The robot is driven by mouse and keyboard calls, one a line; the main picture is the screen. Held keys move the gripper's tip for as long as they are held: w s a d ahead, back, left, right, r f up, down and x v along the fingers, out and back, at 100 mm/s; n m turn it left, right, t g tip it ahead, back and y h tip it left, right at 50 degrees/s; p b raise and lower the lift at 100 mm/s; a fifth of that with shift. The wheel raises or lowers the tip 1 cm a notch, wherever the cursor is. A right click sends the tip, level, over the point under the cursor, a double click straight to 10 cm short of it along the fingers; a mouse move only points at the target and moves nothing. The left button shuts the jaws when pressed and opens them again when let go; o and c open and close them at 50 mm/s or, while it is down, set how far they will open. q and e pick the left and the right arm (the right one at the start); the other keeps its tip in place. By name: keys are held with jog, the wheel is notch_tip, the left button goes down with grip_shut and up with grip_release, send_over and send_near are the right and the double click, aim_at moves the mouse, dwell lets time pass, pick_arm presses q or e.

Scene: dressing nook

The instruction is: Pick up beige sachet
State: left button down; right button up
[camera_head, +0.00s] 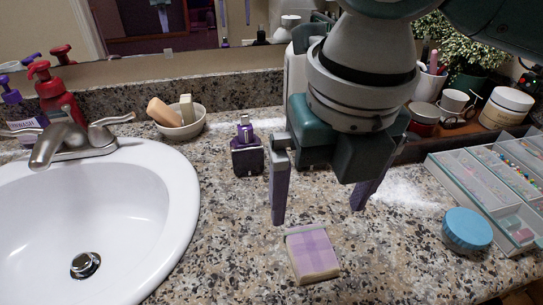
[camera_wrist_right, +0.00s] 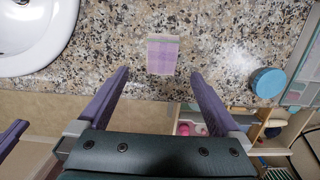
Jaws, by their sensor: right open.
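The beige sachet (camera_head: 313,254) lies flat on the granite counter, with a lilac checked face and beige edges. It also shows in the right wrist view (camera_wrist_right: 162,56), ahead of and between the fingertips. My right gripper (camera_head: 318,214) is open and empty, pointing down above the counter. In the head view its fingertips appear just behind the sachet, one to each side. Neither finger visibly touches it. A purple finger that looks like part of my left gripper (camera_wrist_right: 12,136) shows at the left edge of the wrist view; its other finger is out of sight.
A white sink (camera_head: 150,215) is at left. A purple bottle (camera_head: 246,150) and a soap bowl (camera_head: 181,124) stand behind. A blue round lid (camera_head: 466,229) and a clear bead organizer (camera_head: 480,170) are at right. The counter around the sachet is clear.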

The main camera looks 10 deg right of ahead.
jog(key=b, duration=0.1)
send_over(312, 248)
jog(key=f, duration=0.4)
jog(key=shift+s+a+f, duration=0.25)
jog(key=shift+s+f, duration=0.05)
jog(key=shift+s, duration=0.1)
jog(key=f, duration=0.1)
jog(key=f+b, duration=0.1)
jog(key=f, duration=0.1)
jog(key=f+b, duration=0.1)
jog(key=f, duration=0.1)
jog(key=shift+w+d+f, duration=0.2)
jog(key=shift+w+d, duration=0.05)
jog(key=shift+w, duration=0.05)
jog(key=c, duration=1.2)
jog(key=shift+r, duration=0.1)
